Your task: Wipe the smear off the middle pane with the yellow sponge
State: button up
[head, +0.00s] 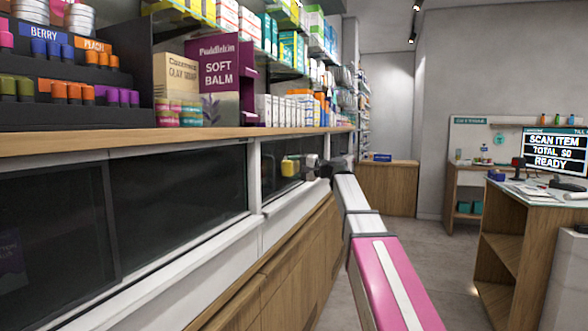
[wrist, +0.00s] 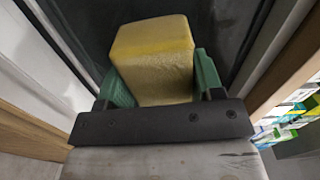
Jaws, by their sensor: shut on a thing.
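The yellow sponge (head: 289,167) is a small block held out in front of a dark glass pane (head: 275,150) under the wooden counter. In the wrist view the sponge (wrist: 152,48) fills the space between two green finger pads. My gripper (head: 301,167) is shut on it; it also shows in the wrist view (wrist: 160,82). The far face of the sponge points at the dark glass; I cannot tell whether it touches. I see no clear smear on any pane, and the sponge and gripper hide part of this one.
Other dark panes (head: 180,185) run along the counter to the left, split by pale frames. A pale ledge (head: 215,237) juts out below them. The wooden counter (head: 190,138) above carries boxes and bottles. The floor (head: 440,270) to the right is clear up to a till desk (head: 510,240).

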jog(key=shift+x, duration=0.85)
jog(key=shift+w+d, duration=0.3)
jog(key=shift+w, duration=0.3)
jog(key=shift+w+d, duration=0.25)
jog(key=shift+w, duration=0.35)
jog(key=shift+w+d, duration=0.3)
jog(key=shift+w, duration=0.3)
jog(key=w, duration=0.1)
jog(key=w+d, duration=0.1)
jog(key=w, duration=0.1)
jog(key=shift+w+d, duration=0.15)
jog(key=shift+w, duration=0.1)
